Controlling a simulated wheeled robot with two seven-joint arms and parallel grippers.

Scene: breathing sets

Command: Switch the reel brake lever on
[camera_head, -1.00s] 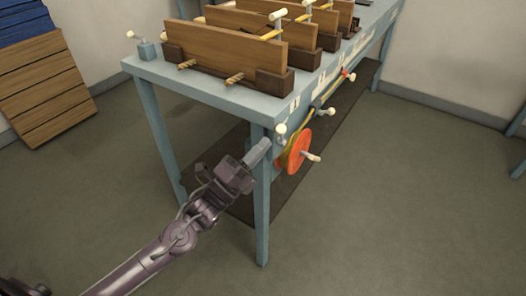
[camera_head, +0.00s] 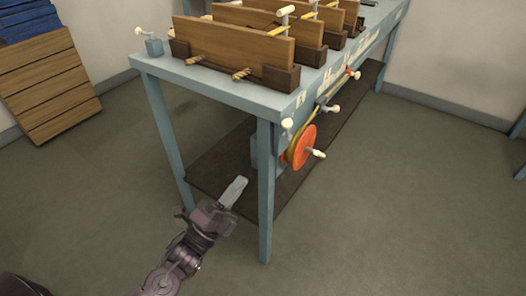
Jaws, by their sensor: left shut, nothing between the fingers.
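An orange reel (camera_head: 306,141) with a pale crank handle (camera_head: 316,153) is mounted at the front corner of the blue bench. A short lever with a white knob (camera_head: 287,125) stands just above and left of the reel. It looks like the brake lever, but no label on it can be read. My left gripper (camera_head: 237,186) is shut and empty. In the picture it is left of the front bench leg and below the reel, apart from the lever. My right gripper is not in view.
The blue bench (camera_head: 215,86) carries several wooden boards (camera_head: 232,42) in dark holders. Another white-knobbed lever (camera_head: 152,43) stands on its left corner, and one (camera_head: 329,108) sits along its front edge. A dark lower shelf (camera_head: 215,165) lies beneath. The floor in front is clear.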

